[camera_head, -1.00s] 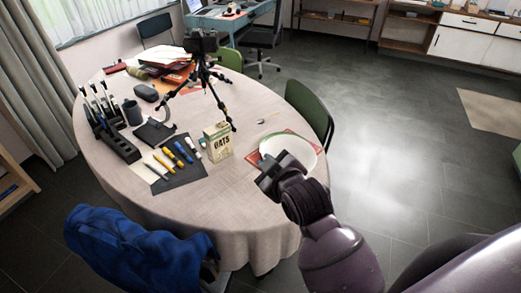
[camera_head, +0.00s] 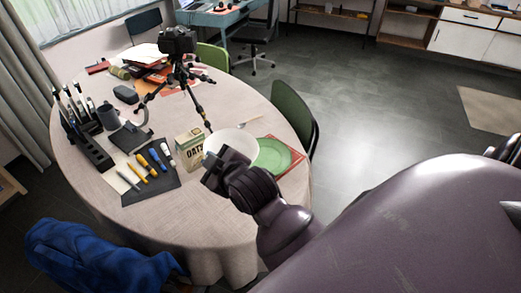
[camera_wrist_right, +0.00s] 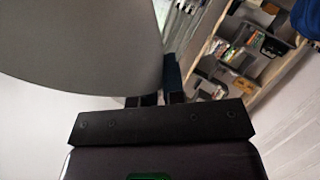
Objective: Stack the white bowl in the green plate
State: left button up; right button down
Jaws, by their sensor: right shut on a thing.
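The white bowl (camera_head: 229,139) is held at its near rim by my right gripper (camera_head: 219,165), left of the green plate (camera_head: 274,156) in the head view. The bowl overlaps the plate's left edge in the picture; its height above the table is hard to judge. The green plate lies on a reddish mat (camera_head: 297,167) near the table's right edge. In the wrist view the bowl (camera_wrist_right: 80,45) fills the upper left as a large pale grey surface, close against the fingers (camera_wrist_right: 160,98). My left gripper is not in view.
An oats box (camera_head: 189,151) stands just left of the bowl. A tripod with a camera (camera_head: 178,42) stands behind it. Markers lie on a dark sheet (camera_head: 150,184) to the left. A green chair (camera_head: 291,113) is beyond the table's right edge.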

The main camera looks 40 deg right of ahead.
aim_at(265, 158)
jog(key=l+u, duration=0.15)
jog(key=l, duration=0.8)
jog(key=k+l+u, duration=0.1)
jog(key=l, duration=0.9)
